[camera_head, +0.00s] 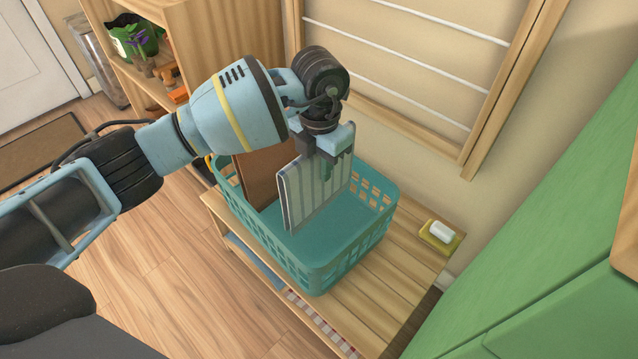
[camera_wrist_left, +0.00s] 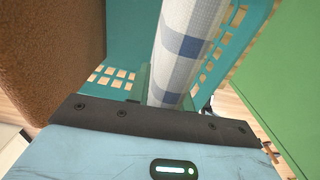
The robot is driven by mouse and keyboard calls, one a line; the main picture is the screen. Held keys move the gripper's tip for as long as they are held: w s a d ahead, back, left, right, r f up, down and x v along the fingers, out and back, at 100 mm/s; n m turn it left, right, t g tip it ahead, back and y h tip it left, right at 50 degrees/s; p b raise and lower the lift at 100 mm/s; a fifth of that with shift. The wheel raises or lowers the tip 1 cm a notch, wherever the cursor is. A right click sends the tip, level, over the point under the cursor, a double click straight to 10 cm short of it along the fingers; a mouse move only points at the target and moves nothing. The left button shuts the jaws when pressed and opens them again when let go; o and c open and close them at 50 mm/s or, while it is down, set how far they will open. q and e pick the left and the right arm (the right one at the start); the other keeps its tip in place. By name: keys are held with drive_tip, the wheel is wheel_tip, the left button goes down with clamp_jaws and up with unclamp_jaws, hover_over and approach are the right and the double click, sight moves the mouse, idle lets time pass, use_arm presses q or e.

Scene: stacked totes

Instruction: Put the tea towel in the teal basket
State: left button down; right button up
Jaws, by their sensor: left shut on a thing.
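The tea towel (camera_head: 309,191) is a folded, pale cloth with blue-grey stripes. It hangs upright from my left gripper (camera_head: 331,152), which is shut on its top edge. Its lower part is inside the teal basket (camera_head: 341,262), below the rim; I cannot tell whether it touches the floor of the basket. In the left wrist view the towel (camera_wrist_left: 184,50) shows blue checks close in front of the gripper, with the basket wall (camera_wrist_left: 128,50) behind it. My right gripper is not in view.
A brown item (camera_head: 257,177) stands in the basket beside the towel, and its fuzzy surface (camera_wrist_left: 52,55) fills the left of the wrist view. The basket stands on a slatted wooden bench (camera_head: 392,290). A soap dish (camera_head: 440,236) sits at the bench's right end. A green cabinet (camera_head: 560,200) is at right.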

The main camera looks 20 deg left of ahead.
use_arm(q)
wheel_tip(320, 180, down, 5)
drive_tip(key=shift+f+b, duration=0.1)
drive_tip(key=shift+b, duration=0.75)
drive_tip(key=shift+f, duration=0.4)
drive_tip(key=c, duration=1.3)
unclamp_jaws()
drive_tip(key=shift+o, duration=0.2)
